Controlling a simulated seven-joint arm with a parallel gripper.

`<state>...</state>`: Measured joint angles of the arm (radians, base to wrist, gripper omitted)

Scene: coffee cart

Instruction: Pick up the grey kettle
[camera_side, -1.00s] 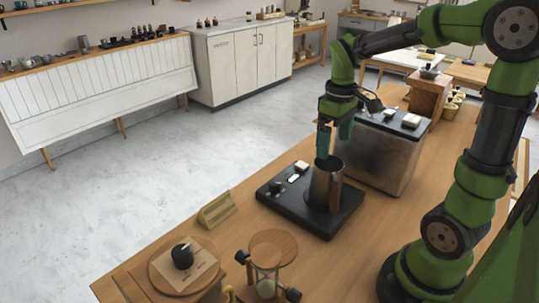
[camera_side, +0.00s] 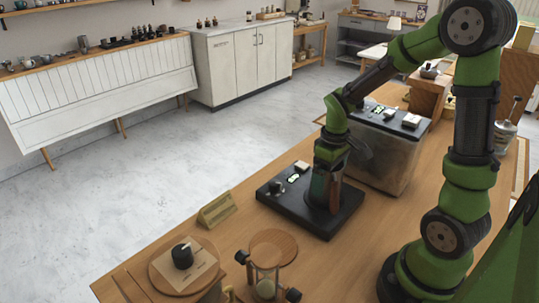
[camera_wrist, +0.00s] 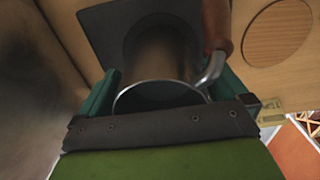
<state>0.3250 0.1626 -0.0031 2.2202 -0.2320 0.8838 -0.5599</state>
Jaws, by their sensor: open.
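The grey kettle (camera_wrist: 160,62) is a metal cylinder with a round rim and a brown-gripped handle (camera_wrist: 217,25). In the wrist view it sits between the two teal fingers of my gripper (camera_wrist: 165,88). The fingers are open, one on each side of the body; I cannot tell whether they touch it. In the side view my gripper (camera_side: 326,190) points down over the kettle and hides most of it. The kettle stands on a dark flat base (camera_side: 290,203) with small controls at its left end.
A metal box machine (camera_side: 385,155) stands close behind the kettle. A wooden sign (camera_side: 217,209), an hourglass-like stand (camera_side: 272,250) and a round board with a black knob (camera_side: 182,256) are at the front left. The wooden counter (camera_side: 400,215) is bare right of the base.

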